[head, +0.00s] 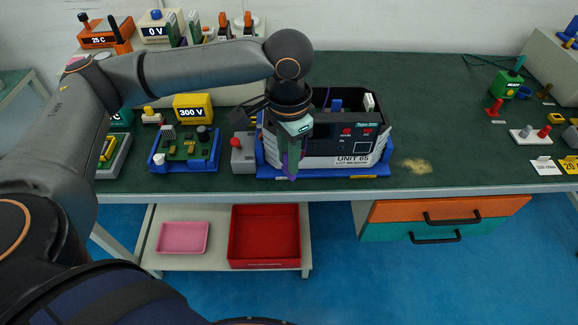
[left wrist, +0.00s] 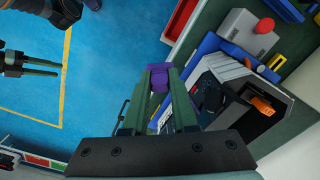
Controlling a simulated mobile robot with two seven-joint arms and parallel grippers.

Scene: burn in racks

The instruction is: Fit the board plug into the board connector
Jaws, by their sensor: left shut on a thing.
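My left gripper (head: 290,168) is shut on a purple piece, the board plug (left wrist: 159,82), which sits between its green fingertips. It is at the front left of the dark open-topped unit (head: 345,145) labelled UNIT 65. In the left wrist view the plug is beside the blue tray's edge, with the floor behind it. Another purple part (left wrist: 210,95) shows by the unit there; I cannot tell whether it is cable or connector. No board connector can be made out clearly. My right gripper (left wrist: 32,67) shows at the upper left of the wrist view, fingers apart and empty, over the floor.
The unit stands in a blue tray (head: 350,171) near the bench's front edge. A grey box with a red knob (head: 243,152) is left of it, then a blue tray with a green board (head: 186,150). The bench right of the unit is mostly clear, with a tan stain (head: 414,166).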

